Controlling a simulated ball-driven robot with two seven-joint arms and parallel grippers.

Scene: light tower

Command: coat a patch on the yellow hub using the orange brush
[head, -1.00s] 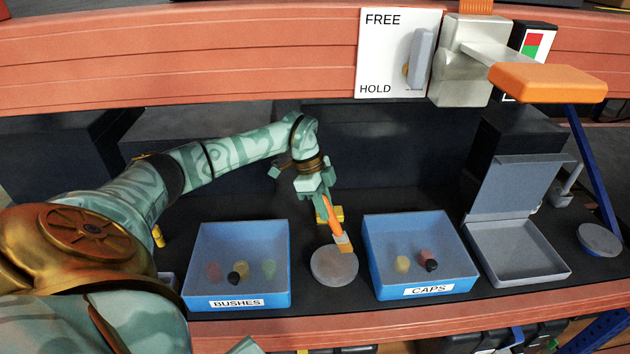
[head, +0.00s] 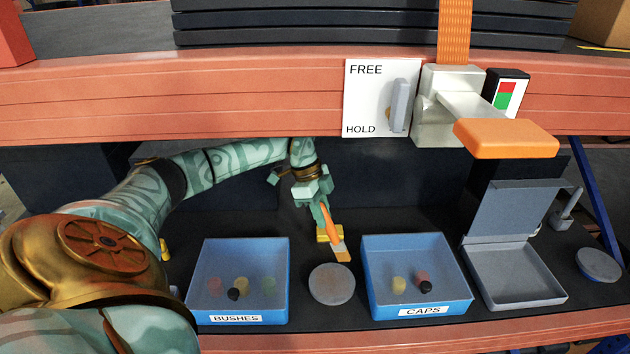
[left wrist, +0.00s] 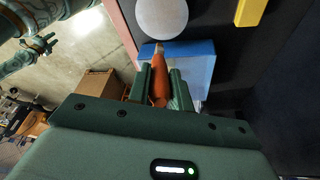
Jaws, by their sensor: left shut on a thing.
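My left gripper (head: 322,200) is shut on the orange brush (head: 331,225), which points down with its tan tip just beyond the far right edge of the round grey disc (head: 331,284). A small yellow block, seemingly the yellow hub (head: 322,235), shows behind the brush and is partly hidden by it. I cannot tell whether the tip touches it. In the left wrist view the brush (left wrist: 160,78) sits between the fingers, the disc (left wrist: 162,18) is at the top, and a yellow part (left wrist: 251,10) is cut off at the top right. My right gripper is not in view.
A blue BUSHES bin (head: 238,318) stands left of the disc and a blue CAPS bin (head: 425,310) right of it. An open grey box (head: 515,275) is farther right. The FREE/HOLD panel (head: 372,95) and an orange pad (head: 505,138) are above.

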